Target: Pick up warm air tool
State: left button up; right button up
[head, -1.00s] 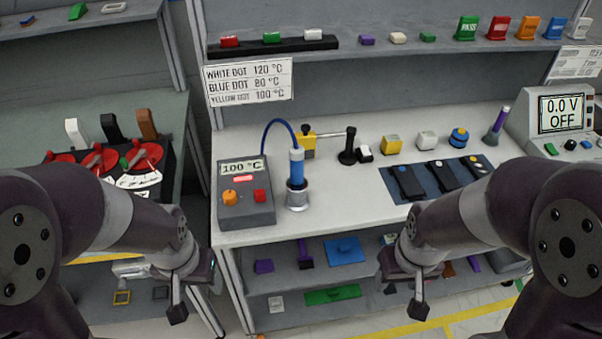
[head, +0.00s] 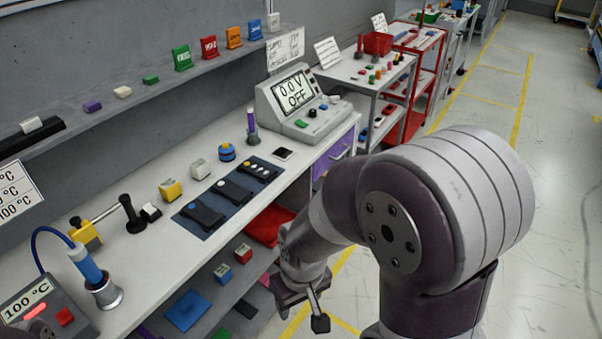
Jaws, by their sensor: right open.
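The warm air tool (head: 86,265) is a blue cylinder standing in a silver metal holder (head: 106,295) at the lower left of the head view. A dark blue hose (head: 45,236) runs from its top down to the grey control box (head: 70,334), whose display reads 100 °C. My right gripper (head: 312,304) is open and empty, hanging in front of the bench well to the right of the tool. Part of its jaw is hidden by the wrist. My left gripper is out of view.
On the white bench are a yellow stand (head: 85,236), a yellow cube (head: 171,190), a white cube (head: 200,169) and a blue mat (head: 190,214) with dark devices. A meter (head: 300,100) reads 0.0 V OFF. A lower shelf holds small blocks. Floor is free at right.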

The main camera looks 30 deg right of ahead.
aim_at(80, 256)
jog(key=z, duration=0.7)
jog(key=u, duration=1.3)
